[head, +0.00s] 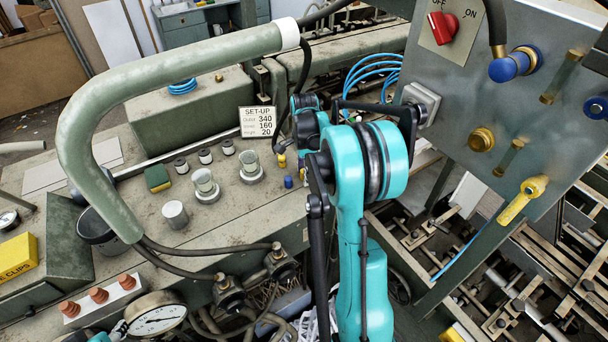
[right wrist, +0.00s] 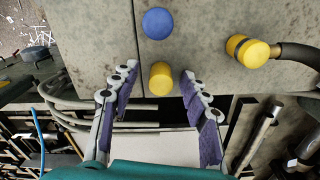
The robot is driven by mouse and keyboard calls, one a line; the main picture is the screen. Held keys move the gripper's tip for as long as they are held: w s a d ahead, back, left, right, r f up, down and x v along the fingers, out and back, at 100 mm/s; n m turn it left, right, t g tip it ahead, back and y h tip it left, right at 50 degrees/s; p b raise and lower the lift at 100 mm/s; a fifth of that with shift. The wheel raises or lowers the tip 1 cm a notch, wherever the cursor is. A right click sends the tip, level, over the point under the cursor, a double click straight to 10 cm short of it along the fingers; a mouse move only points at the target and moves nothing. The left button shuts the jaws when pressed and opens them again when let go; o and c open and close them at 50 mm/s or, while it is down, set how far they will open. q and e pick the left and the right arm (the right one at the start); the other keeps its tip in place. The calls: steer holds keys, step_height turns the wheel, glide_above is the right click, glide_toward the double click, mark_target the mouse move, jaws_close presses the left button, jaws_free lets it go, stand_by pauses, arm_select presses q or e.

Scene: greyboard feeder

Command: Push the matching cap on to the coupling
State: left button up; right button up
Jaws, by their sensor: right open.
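A yellow cap (right wrist: 160,78) stands on the grey bench top between the fingertips of my right gripper (right wrist: 159,72), with a gap on both sides. The gripper is open and empty. A blue cap (right wrist: 158,23) stands beyond the yellow one; it also shows in the head view (head: 288,182). The yellow coupling (right wrist: 250,50) sits on the end of a dark hose, to the right of the caps; in the head view it is the yellow end (head: 282,160) of the hanging hose. My right arm largely hides its gripper in the head view.
A set-up card (head: 258,121) stands behind the caps. Several small cylinders and a green-yellow sponge (head: 158,178) stand left on the bench. A thick green tube (head: 90,130) arches over it. A control panel (head: 500,110) stands right. The bench edge drops to open machinery.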

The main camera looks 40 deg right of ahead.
steer(key=c, duration=1)
steer(key=shift+c, duration=0.2)
steer(key=shift+r, duration=0.1)
steer(key=shift+r, duration=0.55)
step_height(320, 180, up, 3)
steer(key=shift+f, duration=0.1)
steer(key=s+d+r, duration=0.5)
steer(key=s+r, duration=0.2)
steer(key=s, duration=0.3)
steer(key=shift+s+b, duration=0.25)
steer(key=shift+b, duration=0.05)
